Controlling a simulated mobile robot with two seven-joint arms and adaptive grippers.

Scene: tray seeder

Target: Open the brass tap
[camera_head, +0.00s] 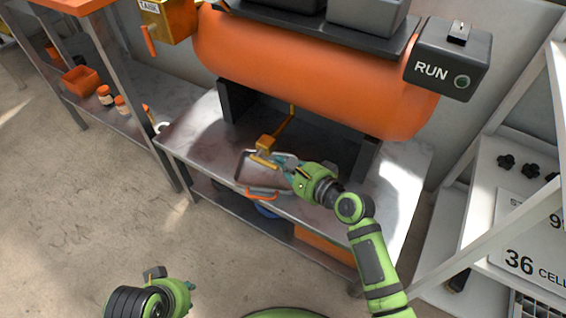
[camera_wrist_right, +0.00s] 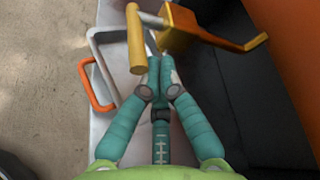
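The brass tap (camera_head: 265,143) hangs at the end of a thin brass pipe under the orange tank. In the right wrist view, the tap's body (camera_wrist_right: 180,28) is at the top, with a yellow bar handle (camera_wrist_right: 136,42) on a grey stem to its left. My right gripper (camera_head: 289,166) is just below and right of the tap in the head view. In the wrist view its teal fingertips (camera_wrist_right: 160,66) are together, close beside the handle, with nothing visible between them. Whether they touch the handle is unclear. My left gripper (camera_head: 157,275) is low at the left, away from the tap; its fingers are not clear.
A grey-rimmed container (camera_head: 240,172) with an orange handle (camera_head: 262,193) stands below the tap on the metal bench (camera_head: 195,135). The orange tank (camera_head: 310,75) overhangs the bench. A RUN box (camera_head: 447,60) is at upper right. Floor at left is clear.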

